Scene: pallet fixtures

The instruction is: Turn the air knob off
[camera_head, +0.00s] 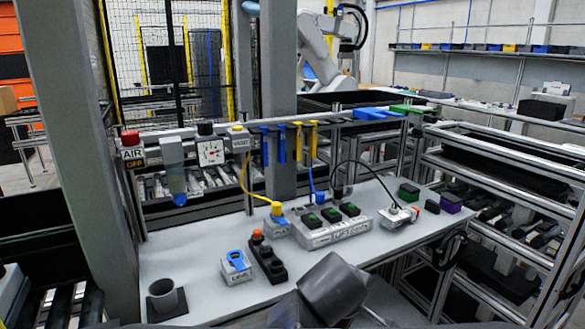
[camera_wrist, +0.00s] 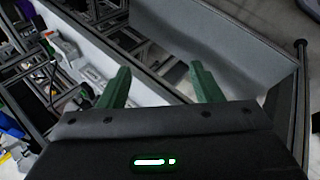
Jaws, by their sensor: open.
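A red knob (camera_head: 130,138) sits on top of a small unit marked AIR (camera_head: 132,154), at the left end of the rail behind the worktable in the head view. A yellow and black label is below the AIR marking; its text is hard to read. The knob's turn position is too small to tell. My gripper (camera_wrist: 159,70) shows in the wrist view with two green fingers apart and nothing between them. The knob is not visible in the wrist view. In the head view my gripper's fingers are not seen; a grey part of my arm shows at the bottom centre.
A filter bowl unit (camera_head: 173,165) and a gauge (camera_head: 210,152) with a black knob stand just right of the AIR unit. The white worktable (camera_head: 200,245) carries a grey cup (camera_head: 163,296), switch boxes and cables. A grey post (camera_head: 75,130) stands left of the AIR unit.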

